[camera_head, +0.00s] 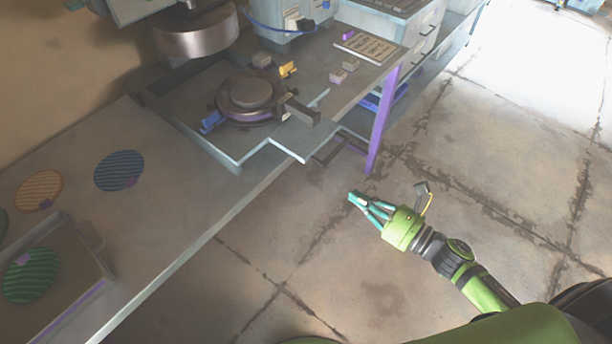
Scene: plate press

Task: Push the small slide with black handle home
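The small slide (250,97) is a round dark plate holder with a purple edge, set in the press bed. Its black handle (302,110) sticks out to the right, toward the front edge of the bench. My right gripper (357,198) has teal fingers that come together at the tips, and it looks shut and empty. It is over the floor in front of the bench, below and right of the handle and well apart from it. My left gripper is not in view.
A round metal press head (197,36) hangs above and left of the slide. A purple post (382,120) stands right of the handle. Small blocks (345,71) lie behind it. A tray (75,310) and striped discs (119,171) are at the left. The floor by my gripper is clear.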

